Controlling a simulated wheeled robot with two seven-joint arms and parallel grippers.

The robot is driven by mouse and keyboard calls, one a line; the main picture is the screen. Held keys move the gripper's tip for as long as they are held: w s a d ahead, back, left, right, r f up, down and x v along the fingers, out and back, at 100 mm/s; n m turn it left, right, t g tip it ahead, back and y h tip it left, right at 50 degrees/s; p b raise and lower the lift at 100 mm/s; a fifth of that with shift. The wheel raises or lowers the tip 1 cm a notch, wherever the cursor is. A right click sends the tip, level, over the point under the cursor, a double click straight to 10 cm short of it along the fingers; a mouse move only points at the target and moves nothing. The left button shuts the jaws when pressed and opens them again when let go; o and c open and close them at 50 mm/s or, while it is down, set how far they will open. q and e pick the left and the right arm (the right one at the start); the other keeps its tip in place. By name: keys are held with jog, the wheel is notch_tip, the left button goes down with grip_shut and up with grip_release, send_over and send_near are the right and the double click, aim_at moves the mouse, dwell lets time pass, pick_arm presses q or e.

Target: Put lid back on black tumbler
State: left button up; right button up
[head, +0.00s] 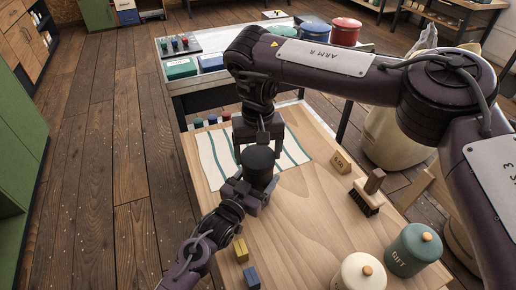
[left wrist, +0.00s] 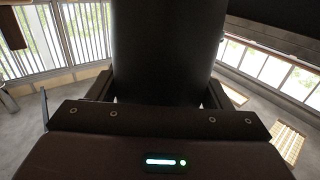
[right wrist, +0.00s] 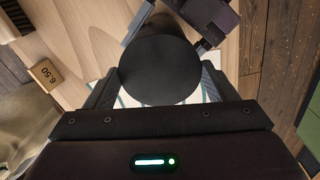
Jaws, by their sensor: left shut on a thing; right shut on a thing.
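The black tumbler (head: 257,176) is held upright above the striped cloth in the head view. Its dark wall (left wrist: 165,50) fills the middle of the left wrist view. My left gripper (head: 246,190) comes in from the lower left and is shut on the tumbler's body. My right gripper (head: 260,141) points down from above and is shut on the black round lid (head: 259,155), directly over the tumbler. The lid's flat top (right wrist: 160,70) lies between the fingers in the right wrist view. The seam between lid and tumbler is too dark to tell whether they touch.
The wooden table (head: 315,215) holds a striped cloth (head: 215,160), a price block (head: 340,162), a brush (head: 367,194), a green gift canister (head: 413,250), a cream canister (head: 359,273), and yellow (head: 241,250) and blue (head: 251,277) blocks. The table's middle is clear.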

jog(key=shift+f, duration=0.35)
jog(key=shift+f, duration=0.6)
dwell(0.3)
pick_arm(q)
jog(key=c, duration=0.5)
pick_arm(e)
jog(key=m, duration=0.6)
jog(key=shift+m, duration=0.4)
jog(key=o, duration=0.9)
jog(key=shift+o, duration=0.2)
jog(key=shift+r, duration=2.3)
jog(key=shift+c, duration=0.3)
